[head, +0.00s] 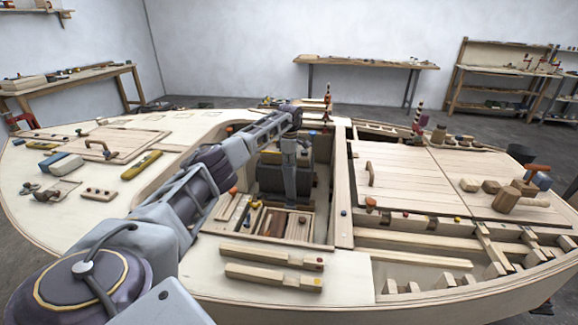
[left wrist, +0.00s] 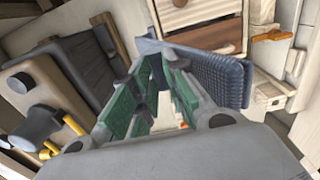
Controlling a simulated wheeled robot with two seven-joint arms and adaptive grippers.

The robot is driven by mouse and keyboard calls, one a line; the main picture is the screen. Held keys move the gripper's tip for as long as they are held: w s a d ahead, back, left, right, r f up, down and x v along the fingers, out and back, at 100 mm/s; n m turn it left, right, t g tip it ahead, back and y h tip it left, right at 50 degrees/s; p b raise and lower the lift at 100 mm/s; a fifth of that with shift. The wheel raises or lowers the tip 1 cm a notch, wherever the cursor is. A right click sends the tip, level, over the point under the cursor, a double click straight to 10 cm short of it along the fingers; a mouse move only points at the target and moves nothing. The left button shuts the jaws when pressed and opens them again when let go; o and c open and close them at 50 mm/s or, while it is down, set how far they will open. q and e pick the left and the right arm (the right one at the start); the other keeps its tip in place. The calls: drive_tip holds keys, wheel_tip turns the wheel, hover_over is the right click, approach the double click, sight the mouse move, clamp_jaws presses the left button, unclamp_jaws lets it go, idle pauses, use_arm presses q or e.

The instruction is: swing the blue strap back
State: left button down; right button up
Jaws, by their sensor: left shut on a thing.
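The blue strap (left wrist: 222,76) shows in the left wrist view as a ribbed blue-grey band. It runs from between my fingertips toward the right, beside the right finger. My left gripper (left wrist: 160,70) has green pads and is shut on the strap near its end. In the head view my left arm reaches over the hull, and the left gripper (head: 290,192) points down into the open central well, in front of a dark ribbed box (head: 268,174). I cannot make out the strap in the head view. My right gripper is not in view.
In the left wrist view a dark cylinder with yellow handles (left wrist: 38,125) lies at the left, and a drawer-like wooden front (left wrist: 195,12) is at the top. Wooden walls enclose the well. Two wooden bars (head: 270,265) lie on the near deck. A hatch panel (head: 395,180) lies to the right.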

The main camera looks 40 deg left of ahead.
use_arm(q)
wheel_tip(320, 180, down, 2)
drive_tip(key=shift+f, duration=0.1)
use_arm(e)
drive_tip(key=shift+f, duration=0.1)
use_arm(q)
drive_tip(key=c, duration=1.9)
unclamp_jaws()
drive_tip(key=o, duration=1.5)
drive_tip(key=shift+w+a+f, duration=0.2)
drive_tip(key=shift+w+f, duration=0.4)
drive_tip(key=shift+f, duration=0.05)
drive_tip(key=shift+c, duration=0.2)
drive_tip(key=shift+r, duration=0.1)
drive_tip(key=shift+c, duration=0.3)
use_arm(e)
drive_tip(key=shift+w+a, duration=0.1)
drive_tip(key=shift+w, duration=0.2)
use_arm(q)
drive_tip(key=shift+r, duration=0.2)
drive_tip(key=shift+c, duration=0.4)
drive_tip(key=shift+r, duration=0.5)
drive_tip(key=shift+c, duration=1.4)
wheel_tip(320, 180, up, 11)
drive_tip(key=shift+r, duration=0.1)
drive_tip(key=c, duration=0.3)
drive_tip(key=shift+c, duration=0.2)
